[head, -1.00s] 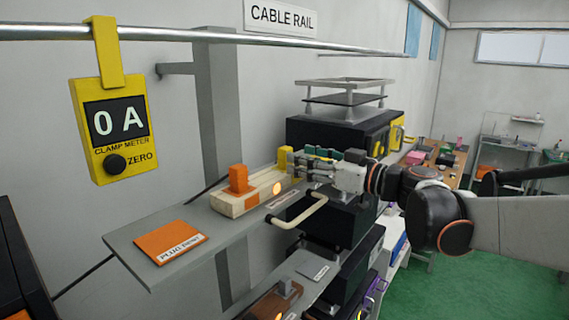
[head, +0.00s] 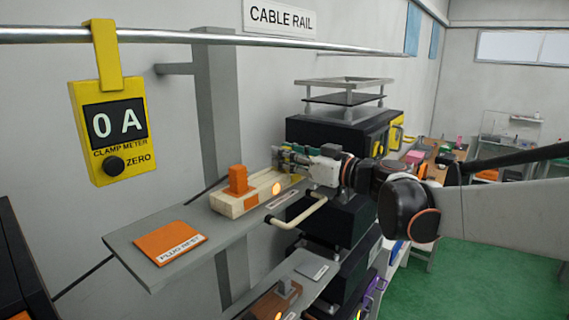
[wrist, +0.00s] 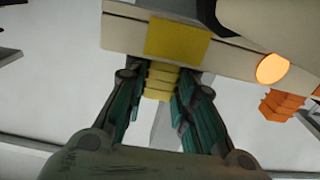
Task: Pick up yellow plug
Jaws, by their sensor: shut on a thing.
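The yellow plug (wrist: 158,82) has a ribbed body and shows between my fingers in the wrist view, up against the cream power strip (wrist: 120,30). My gripper (wrist: 160,92) is shut on the plug from both sides. In the head view my gripper (head: 284,158) is at the far end of the power strip (head: 232,207) and largely hides the plug. I cannot tell how deep the plug sits in the strip. A yellow square patch (wrist: 177,38) is on the strip's side near the plug.
An orange plug (head: 238,178) stands at the strip's near end, with a glowing orange light (head: 277,189) between. An orange plug-rest pad (head: 170,239) lies on the grey shelf (head: 122,240). A cream handle (head: 300,216) juts out in front. A yellow clamp meter (head: 115,130) hangs from the rail.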

